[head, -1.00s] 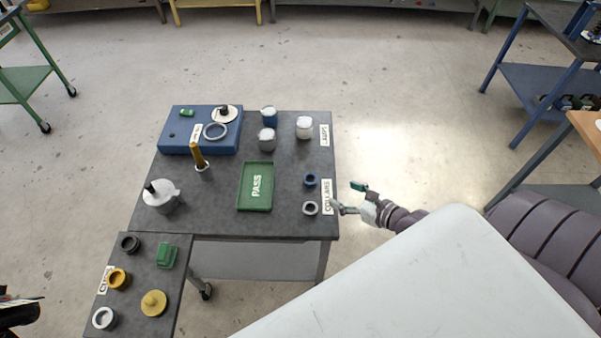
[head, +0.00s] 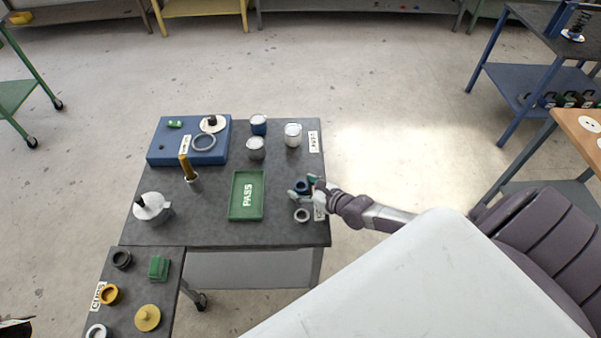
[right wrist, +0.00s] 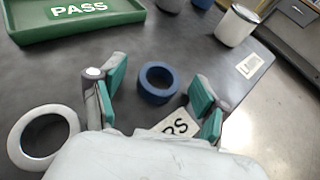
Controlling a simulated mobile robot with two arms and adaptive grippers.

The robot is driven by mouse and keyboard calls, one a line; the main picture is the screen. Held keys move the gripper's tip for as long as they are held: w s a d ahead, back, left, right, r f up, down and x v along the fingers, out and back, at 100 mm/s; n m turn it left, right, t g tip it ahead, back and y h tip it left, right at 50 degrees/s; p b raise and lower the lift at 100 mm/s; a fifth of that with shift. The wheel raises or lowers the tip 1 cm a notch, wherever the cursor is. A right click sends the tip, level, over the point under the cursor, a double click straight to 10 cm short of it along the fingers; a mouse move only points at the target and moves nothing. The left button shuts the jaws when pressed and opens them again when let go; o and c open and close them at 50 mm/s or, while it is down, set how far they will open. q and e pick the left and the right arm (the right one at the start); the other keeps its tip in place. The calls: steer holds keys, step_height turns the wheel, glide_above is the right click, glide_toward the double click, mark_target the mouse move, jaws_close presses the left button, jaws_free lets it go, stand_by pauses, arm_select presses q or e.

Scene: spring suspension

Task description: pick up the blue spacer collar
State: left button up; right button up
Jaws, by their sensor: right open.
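The blue spacer collar (right wrist: 157,82) is a short, thick ring lying flat on the dark table. It also shows in the head view (head: 301,186), partly covered by my right gripper. My right gripper (right wrist: 158,92) is open, its teal-padded fingers on either side of the collar in the picture. The collar appears slightly beyond the fingertips, and I cannot tell whether they touch it. My right gripper also shows in the head view (head: 303,187) at the table's right edge. A dark part at the lower left edge of the head view may be my left gripper; its jaws cannot be made out.
A pale grey ring (right wrist: 43,137) lies close to the left finger. The green PASS tray (head: 246,196) is left of the collar. White-topped cups (head: 293,135) stand farther back. A blue fixture board (head: 165,150) and an upright yellow-handled post (head: 188,170) are farther left.

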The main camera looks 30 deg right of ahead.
steer(key=c, duration=1.2)
steer(key=shift+c, duration=0.3)
steer(key=shift+r, duration=0.1)
